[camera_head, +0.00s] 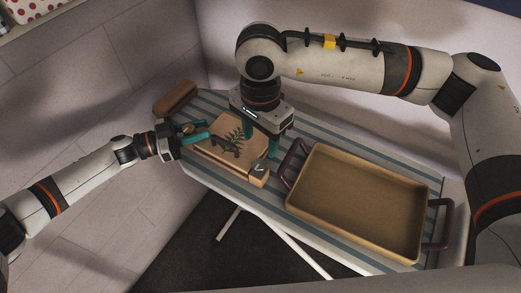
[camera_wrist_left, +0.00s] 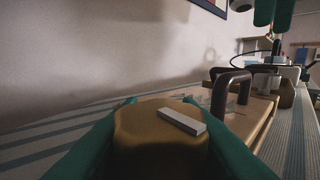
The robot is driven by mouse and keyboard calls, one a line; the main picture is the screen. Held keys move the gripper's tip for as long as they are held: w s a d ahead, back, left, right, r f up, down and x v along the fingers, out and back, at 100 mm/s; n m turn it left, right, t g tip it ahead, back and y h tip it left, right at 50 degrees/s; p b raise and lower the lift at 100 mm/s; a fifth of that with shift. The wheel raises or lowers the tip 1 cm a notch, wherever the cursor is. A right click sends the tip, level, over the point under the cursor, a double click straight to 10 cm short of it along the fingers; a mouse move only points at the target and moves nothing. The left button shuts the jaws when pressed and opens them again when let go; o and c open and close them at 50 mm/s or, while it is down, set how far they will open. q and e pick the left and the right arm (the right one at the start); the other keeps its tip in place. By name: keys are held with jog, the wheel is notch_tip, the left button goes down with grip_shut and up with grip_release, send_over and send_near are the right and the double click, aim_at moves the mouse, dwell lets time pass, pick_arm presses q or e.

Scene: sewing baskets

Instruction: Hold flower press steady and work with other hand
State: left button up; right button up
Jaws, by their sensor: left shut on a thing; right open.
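The flower press (camera_head: 207,151) is a flat wooden board with a green leaf picture and a dark handle. It lies on the striped ironing board (camera_head: 215,101); its handle (camera_wrist_left: 232,86) shows in the left wrist view. My left gripper (camera_head: 191,130) is at the press's left end, its teal fingers shut on a tan rounded block (camera_wrist_left: 150,135) with a pale bar on top. I cannot tell whether that block joins the press. My right gripper (camera_head: 261,137) points down at the press's far right side, open, with its fingers apart. Whether it touches the press is unclear.
A large empty wooden tray (camera_head: 355,200) with dark handles stands on the right of the board, close to the press. A brown padded roll (camera_head: 175,97) lies at the far left end. A block with a metal piece (camera_head: 259,174) sits at the press's near right corner.

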jog(key=shift+r, duration=2.05)
pick_arm(q)
jog(key=o, duration=1)
pick_arm(e)
notch_tip(320, 180, up, 7)
pick_arm(q)
jog(key=shift+b+v, duration=0.7)
jog(key=shift+v, duration=8.75)
pick_arm(e)
jog(key=shift+w+d+f, duration=0.1)
jog(key=shift+w+f, duration=0.05)
jog(key=shift+f, duration=0.6)
